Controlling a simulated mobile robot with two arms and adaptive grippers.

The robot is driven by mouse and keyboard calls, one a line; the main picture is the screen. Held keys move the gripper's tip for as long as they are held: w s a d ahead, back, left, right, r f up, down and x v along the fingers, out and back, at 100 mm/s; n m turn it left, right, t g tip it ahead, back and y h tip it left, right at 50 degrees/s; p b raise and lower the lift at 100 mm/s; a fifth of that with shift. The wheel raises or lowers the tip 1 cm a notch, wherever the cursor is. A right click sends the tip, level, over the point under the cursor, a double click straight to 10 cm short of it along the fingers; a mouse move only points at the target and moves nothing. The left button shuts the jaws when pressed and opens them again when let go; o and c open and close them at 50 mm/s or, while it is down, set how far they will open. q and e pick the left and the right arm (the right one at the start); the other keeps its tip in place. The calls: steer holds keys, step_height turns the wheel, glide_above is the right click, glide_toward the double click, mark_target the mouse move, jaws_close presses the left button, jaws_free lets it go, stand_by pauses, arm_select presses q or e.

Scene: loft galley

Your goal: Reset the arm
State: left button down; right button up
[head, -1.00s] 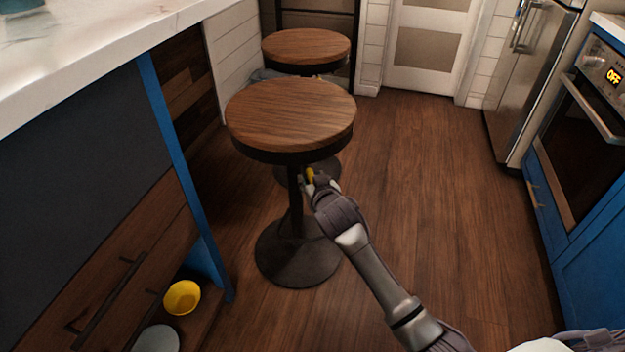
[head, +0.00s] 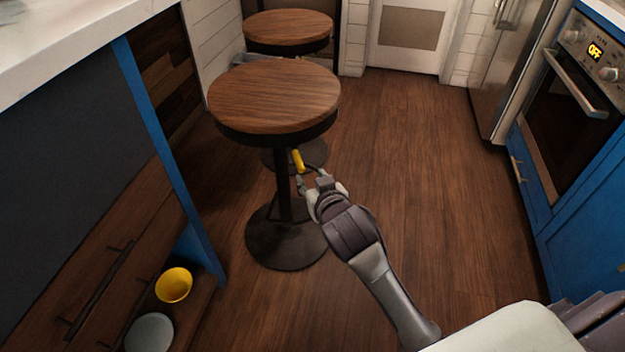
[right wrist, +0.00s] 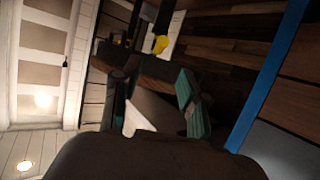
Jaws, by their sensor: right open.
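My right arm comes in from the bottom right in the head view. Its gripper (head: 312,182) is open beside the post of the near wooden stool (head: 275,95), below the seat. A small yellow thing (head: 298,160) shows just beyond the fingertips, apart from them; what holds it up is unclear. In the right wrist view the gripper's teal-padded fingers (right wrist: 157,105) are spread, and the yellow thing (right wrist: 160,44) shows past them. My left gripper is not in view.
A second stool (head: 288,30) stands behind. At left is a counter (head: 85,50) with an open drawer holding a yellow bowl (head: 173,285) and a grey round dish (head: 149,333). The oven (head: 570,100) and fridge (head: 505,70) line the right. The middle floor (head: 420,170) is clear.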

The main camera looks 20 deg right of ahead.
stand_by(0.4)
